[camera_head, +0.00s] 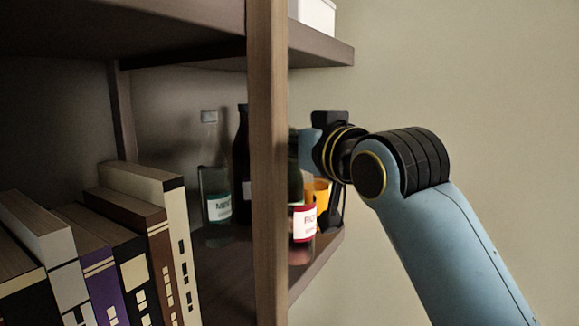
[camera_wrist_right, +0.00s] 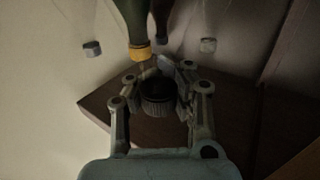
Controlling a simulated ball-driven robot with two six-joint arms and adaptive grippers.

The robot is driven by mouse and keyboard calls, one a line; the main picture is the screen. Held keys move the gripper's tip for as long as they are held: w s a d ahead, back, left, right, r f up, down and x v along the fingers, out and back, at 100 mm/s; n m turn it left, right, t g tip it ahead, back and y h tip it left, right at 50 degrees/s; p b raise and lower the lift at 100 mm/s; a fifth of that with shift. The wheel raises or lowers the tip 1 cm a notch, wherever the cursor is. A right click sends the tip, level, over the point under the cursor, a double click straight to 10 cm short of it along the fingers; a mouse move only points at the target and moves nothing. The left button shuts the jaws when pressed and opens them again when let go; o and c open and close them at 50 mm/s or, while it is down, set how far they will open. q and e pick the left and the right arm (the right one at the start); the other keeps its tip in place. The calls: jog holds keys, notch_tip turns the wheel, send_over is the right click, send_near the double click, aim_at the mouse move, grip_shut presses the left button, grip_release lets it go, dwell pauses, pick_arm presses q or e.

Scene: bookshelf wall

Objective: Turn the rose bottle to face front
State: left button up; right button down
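The rose bottle (camera_head: 304,222) stands on the shelf just right of the wooden post in the head view. It is red, and its white label, reading "RO" at its start, shows partly, toward the right side; its upper part is hard to make out. My right gripper (camera_head: 331,190) reaches in from the right, close to this bottle and partly hidden. In the right wrist view, the fingers of my right gripper (camera_wrist_right: 160,85) lie on either side of a dark ribbed cap (camera_wrist_right: 158,98). I cannot tell whether they press on it. My left gripper is not in view.
A wooden post (camera_head: 267,160) stands in front of the bottles. A green bottle (camera_wrist_right: 134,18) with a yellow cap is close by. A mint bottle (camera_head: 216,180) and a dark bottle (camera_head: 241,165) stand left of the post. Books (camera_head: 125,215) fill the left. An upper shelf (camera_head: 325,52) is overhead.

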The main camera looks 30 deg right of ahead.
aim_at(290, 167)
jog(key=shift+w+a+f, duration=0.15)
notch_tip(290, 167, down, 3)
jog(key=shift+f, duration=0.45)
jog(key=shift+f, duration=0.15)
jog(key=c, duration=1.3)
grip_release()
jog(key=shift+o, duration=0.2)
